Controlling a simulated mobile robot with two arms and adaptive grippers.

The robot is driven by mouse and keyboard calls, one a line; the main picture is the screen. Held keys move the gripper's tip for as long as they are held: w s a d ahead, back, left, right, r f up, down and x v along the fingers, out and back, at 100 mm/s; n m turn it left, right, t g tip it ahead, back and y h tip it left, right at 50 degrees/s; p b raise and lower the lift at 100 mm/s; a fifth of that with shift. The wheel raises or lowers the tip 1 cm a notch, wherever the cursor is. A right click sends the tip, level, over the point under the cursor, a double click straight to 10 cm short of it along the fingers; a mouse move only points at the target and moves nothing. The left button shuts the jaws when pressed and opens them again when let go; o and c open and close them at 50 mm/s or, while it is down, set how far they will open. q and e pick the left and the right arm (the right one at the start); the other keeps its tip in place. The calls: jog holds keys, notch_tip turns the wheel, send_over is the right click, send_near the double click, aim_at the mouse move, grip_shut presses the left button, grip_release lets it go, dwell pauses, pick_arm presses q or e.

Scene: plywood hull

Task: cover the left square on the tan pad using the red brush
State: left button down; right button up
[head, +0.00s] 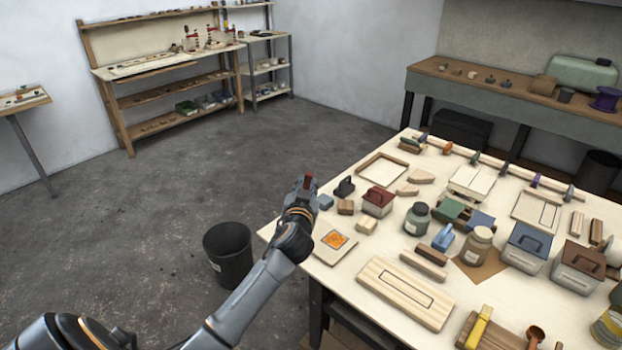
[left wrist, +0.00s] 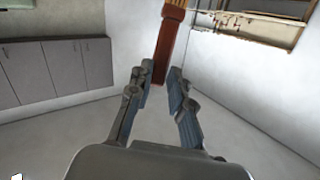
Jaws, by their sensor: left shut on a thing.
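My left gripper (head: 303,189) is raised near the left edge of the table, and it also shows in the left wrist view (left wrist: 162,74). It is shut on the red brush (left wrist: 168,45), whose red handle stands up from between the fingers; its top end is cut off by the picture edge. In the head view only a small red bit of the brush (head: 308,180) shows. A light tan pad (head: 322,252) with an orange patch lies at the table's left corner, below and right of the gripper, apart from it. Separate squares on it are too small to tell. My right gripper is out of view.
The table (head: 372,245) is crowded with blocks, jars and lidded boxes. A wooden board (head: 425,313) with an outlined rectangle lies in front. A black bin (head: 228,260) stands on the floor left of the table. A red-lidded box (head: 377,202) stands behind the pad.

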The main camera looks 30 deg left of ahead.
pick_arm(q)
notch_tip(320, 180, down, 7)
jog(key=b, duration=0.5)
jog(key=shift+b, duration=0.3)
jog(key=shift+a, duration=0.1)
jog(key=c, duration=2)
grip_release()
grip_shut()
jog(key=shift+a, duration=0.2)
jog(key=shift+a, duration=0.45)
jog(key=shift+f+b, duration=0.55)
jog(key=shift+b, duration=0.1)
